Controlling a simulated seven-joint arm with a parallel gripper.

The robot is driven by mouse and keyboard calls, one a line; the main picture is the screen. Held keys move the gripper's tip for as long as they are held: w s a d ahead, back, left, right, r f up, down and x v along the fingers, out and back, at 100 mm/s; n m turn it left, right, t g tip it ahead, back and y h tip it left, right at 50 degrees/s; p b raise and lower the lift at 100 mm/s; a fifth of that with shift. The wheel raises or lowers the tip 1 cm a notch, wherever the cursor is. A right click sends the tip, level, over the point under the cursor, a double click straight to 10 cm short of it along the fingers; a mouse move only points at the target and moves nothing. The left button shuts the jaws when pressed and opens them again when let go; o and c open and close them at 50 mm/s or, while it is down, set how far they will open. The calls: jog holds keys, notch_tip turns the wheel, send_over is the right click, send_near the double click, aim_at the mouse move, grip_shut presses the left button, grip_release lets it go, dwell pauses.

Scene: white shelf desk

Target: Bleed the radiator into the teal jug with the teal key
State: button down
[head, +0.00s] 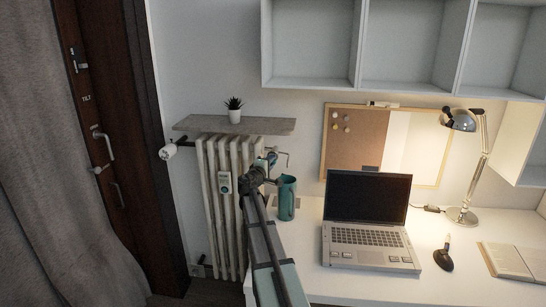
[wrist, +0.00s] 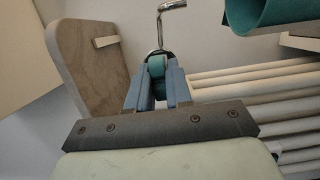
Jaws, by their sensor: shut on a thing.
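The teal key (wrist: 155,66) has a teal grip and a bent metal rod. My gripper (wrist: 156,78) is shut on its grip, and the rod sticks out beyond the fingertips. In the head view my gripper (head: 270,160) is at the upper right end of the white radiator (head: 212,165); the key's rod (head: 284,154) shows just right of it. Whether the rod touches a valve cannot be told. The teal jug (head: 288,198) stands upright on the desk's left end, right of the radiator and below the key. Part of it shows in the wrist view (wrist: 265,14).
A laptop (head: 368,215), a lamp (head: 468,160), a pen stand (head: 443,259) and an open book (head: 510,261) are on the desk (head: 330,285). White cubbies (head: 400,85) hang above.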

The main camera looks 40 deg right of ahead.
jog(key=shift+s+a, duration=1.7)
jog(key=shift+s, duration=0.05)
dwell(0.3)
